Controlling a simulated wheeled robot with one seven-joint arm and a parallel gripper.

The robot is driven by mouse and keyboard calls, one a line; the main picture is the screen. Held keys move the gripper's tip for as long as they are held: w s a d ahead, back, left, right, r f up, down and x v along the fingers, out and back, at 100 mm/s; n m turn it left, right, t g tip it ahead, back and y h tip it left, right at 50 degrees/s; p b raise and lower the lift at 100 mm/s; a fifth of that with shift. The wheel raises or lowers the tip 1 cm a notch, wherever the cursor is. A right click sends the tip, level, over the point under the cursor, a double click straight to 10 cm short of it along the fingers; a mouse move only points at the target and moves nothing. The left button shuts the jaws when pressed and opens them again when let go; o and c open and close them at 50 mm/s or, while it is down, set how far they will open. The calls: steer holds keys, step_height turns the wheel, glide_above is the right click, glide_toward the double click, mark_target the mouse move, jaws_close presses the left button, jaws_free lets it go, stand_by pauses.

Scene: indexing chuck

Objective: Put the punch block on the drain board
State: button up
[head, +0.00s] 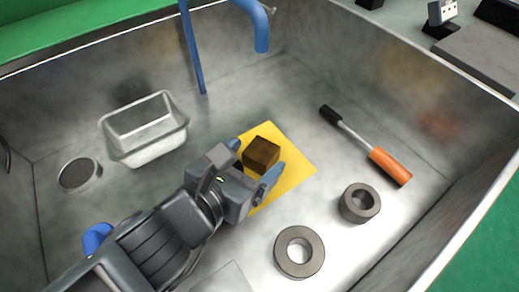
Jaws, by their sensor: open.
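A brown cube-like block (262,152), which I take for the punch block, is at the yellow square sheet (298,170) on the floor of a metal basin. My gripper (254,160) is open, with one blue-tipped finger on each side of the block. I cannot tell whether the fingers touch it. The arm and gripper hide the near left part of the yellow sheet. No surface is clearly marked as the drain board; a flat grey slab (484,56) lies outside the basin at the upper right.
A metal tin (146,128) and a round drain (78,173) are at left. A blue faucet (258,28) hangs over the back. Basin walls surround the gripper.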

steer(key=v, duration=0.8)
steer(key=shift+s+a, duration=0.2)
steer(key=shift+s, duration=0.05)
